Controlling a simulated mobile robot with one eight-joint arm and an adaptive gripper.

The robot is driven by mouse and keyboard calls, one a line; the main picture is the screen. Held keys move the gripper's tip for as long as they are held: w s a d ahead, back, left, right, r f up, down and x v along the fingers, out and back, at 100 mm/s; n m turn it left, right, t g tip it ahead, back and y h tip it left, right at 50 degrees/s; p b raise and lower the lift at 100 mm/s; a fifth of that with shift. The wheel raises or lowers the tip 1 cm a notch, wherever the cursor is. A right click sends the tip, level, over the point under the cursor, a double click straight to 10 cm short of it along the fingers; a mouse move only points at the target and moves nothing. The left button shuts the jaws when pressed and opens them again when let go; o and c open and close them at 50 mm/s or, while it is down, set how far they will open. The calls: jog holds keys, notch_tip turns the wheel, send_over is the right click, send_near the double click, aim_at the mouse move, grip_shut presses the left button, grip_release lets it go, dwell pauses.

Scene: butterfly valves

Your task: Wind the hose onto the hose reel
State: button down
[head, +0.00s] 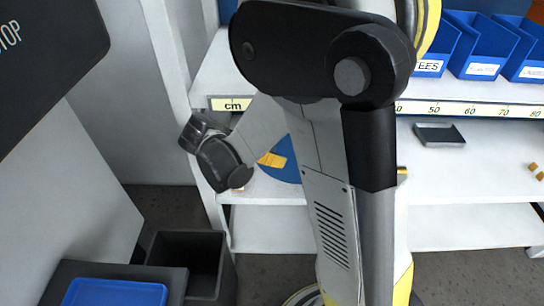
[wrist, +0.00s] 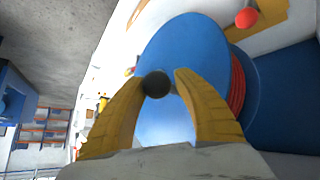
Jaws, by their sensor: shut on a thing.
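In the wrist view my gripper (wrist: 160,76) has its two yellow fingers closed on a dark round knob (wrist: 157,86) in front of the blue hose reel (wrist: 190,45). Red hose (wrist: 237,85) shows as wound turns between the reel's blue discs. In the head view the blue disc of the reel (head: 292,172) is partly hidden behind my arm. A yellow patch shows against it, and I cannot tell what it belongs to. My fingers are not clear in the head view. The hose's free end cannot be made out.
A red ball-shaped thing (wrist: 246,17) is near the reel. The white workbench (head: 460,165) carries a dark tray (head: 439,134), with blue bins (head: 482,52) behind. A dark open bin (head: 190,255) stands on the floor at lower left, beside a blue-lidded box (head: 115,292).

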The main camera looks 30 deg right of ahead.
jog(key=shift+r, duration=0.15)
jog(key=shift+s+d+r+t+y+p, duration=0.15)
jog(key=shift+d+r+y+p, duration=0.1)
jog(key=shift+r+p, duration=0.25)
jog(key=shift+d+r+t+y+p, duration=0.15)
jog(key=shift+r+y+p, duration=0.1)
jog(key=shift+p, duration=0.45)
jog(key=s+d+r+m+t+y+p, duration=0.1)
jog(key=s+d+r+t+y+p, duration=0.1)
jog(key=d+r+y+p, duration=0.2)
jog(key=shift+s+p, duration=0.35)
jog(key=shift+p, duration=0.55)
jog(key=c, duration=0.8)
grip_release()
jog(key=shift+w+d+f, duration=0.1)
jog(key=shift+d, duration=0.05)
